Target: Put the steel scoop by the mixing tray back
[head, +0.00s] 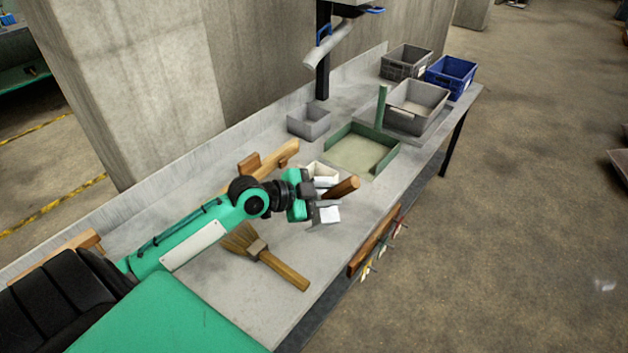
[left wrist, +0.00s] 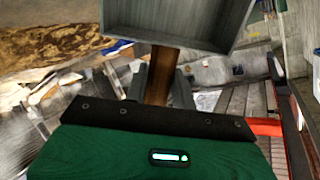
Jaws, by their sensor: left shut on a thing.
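My left gripper (head: 322,196) is over the bench, shut on the wooden handle of the steel scoop (head: 345,187). In the left wrist view the handle runs between the fingers up to the scoop's grey box-shaped pan (left wrist: 185,20), partly cut off by the frame. In the head view the handle's end sticks out past the fingers; the pan is hard to make out beside the gripper. The green-rimmed tray (head: 391,160), which looks like the mixing tray, stands on the bench beyond the gripper. My right gripper is out of view.
A brush (head: 275,267) lies on the near bench. A pale open box (head: 322,171) is close behind the gripper. A small grey bin (head: 309,121) stands near the back wall. A grey bin (head: 417,105), a dark crate (head: 406,62) and a blue crate (head: 451,74) stand farther along.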

